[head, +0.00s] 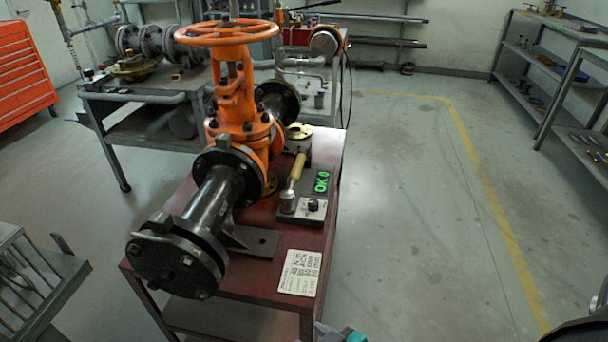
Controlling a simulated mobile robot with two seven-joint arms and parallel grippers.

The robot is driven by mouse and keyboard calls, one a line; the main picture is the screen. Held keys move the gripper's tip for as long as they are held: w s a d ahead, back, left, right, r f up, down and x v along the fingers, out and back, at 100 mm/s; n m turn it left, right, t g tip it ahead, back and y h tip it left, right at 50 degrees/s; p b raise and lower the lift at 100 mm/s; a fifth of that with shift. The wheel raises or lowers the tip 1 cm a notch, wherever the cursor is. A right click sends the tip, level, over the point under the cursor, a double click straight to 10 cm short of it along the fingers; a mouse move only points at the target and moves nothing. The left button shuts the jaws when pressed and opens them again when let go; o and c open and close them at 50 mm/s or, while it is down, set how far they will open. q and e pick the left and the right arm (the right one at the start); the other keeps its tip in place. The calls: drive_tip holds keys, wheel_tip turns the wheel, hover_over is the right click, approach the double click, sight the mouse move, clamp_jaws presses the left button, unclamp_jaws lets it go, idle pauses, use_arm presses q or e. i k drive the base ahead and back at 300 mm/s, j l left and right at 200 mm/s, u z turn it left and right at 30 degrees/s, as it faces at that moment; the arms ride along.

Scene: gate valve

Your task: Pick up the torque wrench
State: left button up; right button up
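The torque wrench (297,170) has a yellow handle. It lies tilted on a grey tester box, its handle toward the back and its metal head (288,201) toward the front. The tester (306,207) has a lit green display (322,181) and a dark knob, and sits on the red table right of the valve. No gripper is at the wrench. A small grey and teal part (345,334) shows at the bottom edge. It may be the tip of my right gripper, but its fingers cannot be made out. My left gripper is not in view.
A large orange gate valve (237,100) with a handwheel and black flanged pipe fills the red table's (263,285) left side. A printed card (300,272) lies at the front. Shelves (550,75) stand at the right. The floor right of the table is clear.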

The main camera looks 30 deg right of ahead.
sight(287, 196)
drive_tip(key=k+l, duration=0.2)
drive_tip(key=l, duration=0.2)
drive_tip(key=k+l+u, duration=0.1)
drive_tip(key=k+l, duration=0.15)
drive_tip(key=l, duration=0.5)
drive_tip(key=k+l+u, duration=0.1)
drive_tip(key=l, duration=0.85)
drive_tip(key=i+l+u, duration=0.15)
drive_tip(key=l, duration=0.3)
drive_tip(key=i+l, duration=0.1)
drive_tip(key=l, duration=0.2)
drive_tip(key=i+l, duration=0.1)
drive_tip(key=l, duration=0.2)
drive_tip(key=i+l+u, duration=0.1)
drive_tip(key=l, duration=0.2)
drive_tip(key=i+l, duration=0.25)
drive_tip(key=l, duration=0.15)
drive_tip(key=i+l+u, duration=0.1)
drive_tip(key=i+l, duration=0.2)
drive_tip(key=l, duration=0.1)
